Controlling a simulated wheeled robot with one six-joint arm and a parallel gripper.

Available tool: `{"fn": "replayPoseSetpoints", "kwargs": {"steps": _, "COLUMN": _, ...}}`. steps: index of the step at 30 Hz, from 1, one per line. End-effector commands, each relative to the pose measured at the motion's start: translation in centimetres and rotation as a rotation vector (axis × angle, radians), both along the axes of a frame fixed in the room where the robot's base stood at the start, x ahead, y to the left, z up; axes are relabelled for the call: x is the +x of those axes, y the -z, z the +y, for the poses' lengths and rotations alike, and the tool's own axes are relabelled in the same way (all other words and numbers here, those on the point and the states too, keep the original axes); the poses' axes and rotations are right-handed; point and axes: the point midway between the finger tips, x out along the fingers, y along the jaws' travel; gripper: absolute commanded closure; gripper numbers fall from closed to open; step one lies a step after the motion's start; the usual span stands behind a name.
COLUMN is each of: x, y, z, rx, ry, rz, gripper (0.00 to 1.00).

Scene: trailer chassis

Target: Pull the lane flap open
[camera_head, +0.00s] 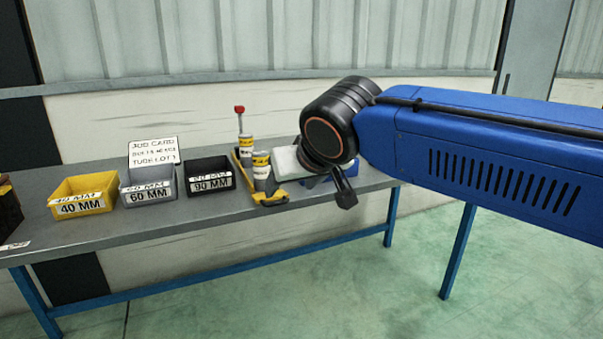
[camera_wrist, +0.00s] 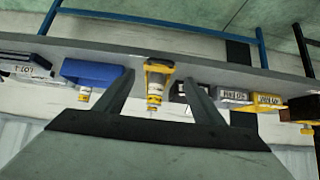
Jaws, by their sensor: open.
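I cannot clearly make out a lane flap in either view. A yellow holder (camera_head: 270,199) with white-and-yellow tubes (camera_head: 262,172) stands on the bench, left of my gripper (camera_head: 343,192). In the wrist view, which looks upside down, the yellow holder (camera_wrist: 158,67) and a labelled tube (camera_wrist: 154,90) show between the spread fingers of my gripper (camera_wrist: 157,78). The fingers are open and appear empty. Their distance from the holder is hard to judge. My wrist hides part of the bench behind it in the head view.
A grey bench (camera_head: 190,222) holds a yellow bin (camera_head: 82,194), a grey bin (camera_head: 148,186) and a black bin (camera_head: 209,178). A white card (camera_head: 153,151) stands behind the grey bin. A white item (camera_head: 288,163) and a blue bin (camera_wrist: 92,72) are beside the holder. Floor in front is clear.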

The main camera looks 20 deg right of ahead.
Motion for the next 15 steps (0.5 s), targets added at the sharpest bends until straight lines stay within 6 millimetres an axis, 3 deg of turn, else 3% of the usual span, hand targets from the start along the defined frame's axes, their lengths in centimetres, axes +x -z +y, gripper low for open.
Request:
{"fn": "replayPoseSetpoints", "kwargs": {"steps": 6, "x": -3.1, "y": -2.9, "z": 0.0, "rx": 0.002, "ry": -0.002, "rz": -0.002, "gripper": 0.37}}
{"fn": "replayPoseSetpoints", "kwargs": {"steps": 15, "x": -4.8, "y": -4.5, "z": 0.0, "rx": 0.001, "ry": -0.001, "rz": 0.0, "gripper": 0.37}}
